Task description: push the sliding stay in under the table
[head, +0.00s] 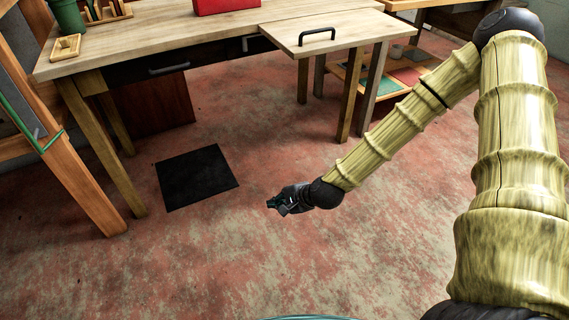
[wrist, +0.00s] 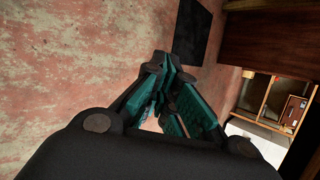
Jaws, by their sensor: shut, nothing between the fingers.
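The wooden table (head: 150,40) stands at the back of the head view, with a dark front panel under its top. A pale leaf (head: 290,42) juts forward at its right end, with a black bar handle (head: 317,35) on top. A small dark pull (head: 250,43) shows under the table edge beside the leaf; I cannot tell whether it belongs to the sliding stay. The underside of the leaf is hidden. My gripper (head: 272,203) is low over the floor in front of the table, apart from it. Its teal fingers (wrist: 166,62) are shut and empty.
A black mat (head: 196,177) lies on the worn red floor left of my gripper. A drawer handle (head: 169,69) sticks out of the table front. A red box (head: 222,5) stands on the table. A low shelf (head: 385,80) is behind the leaf. Floor around my gripper is clear.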

